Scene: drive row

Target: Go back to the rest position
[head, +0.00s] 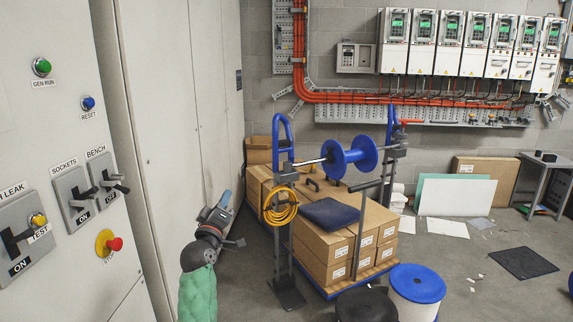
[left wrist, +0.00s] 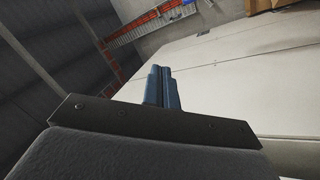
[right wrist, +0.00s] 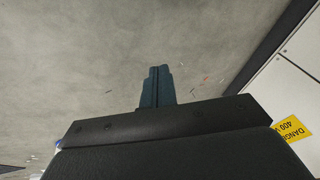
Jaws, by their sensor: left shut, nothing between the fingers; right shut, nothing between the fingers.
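My left gripper (head: 225,198) shows in the head view at the end of my arm, low and left of centre, in front of the pale cabinet doors. In the left wrist view its blue fingers (left wrist: 162,88) are together with nothing between them. My right gripper is outside the head view. In the right wrist view its blue fingers (right wrist: 157,86) are together and empty above bare grey floor.
A control panel (head: 60,130) with buttons and switches stands close on the left. Stacked cardboard boxes (head: 330,235), a stand with a blue reel (head: 350,158) and a blue-lidded drum (head: 417,290) stand ahead. Grey floor (head: 490,280) is mostly open at right.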

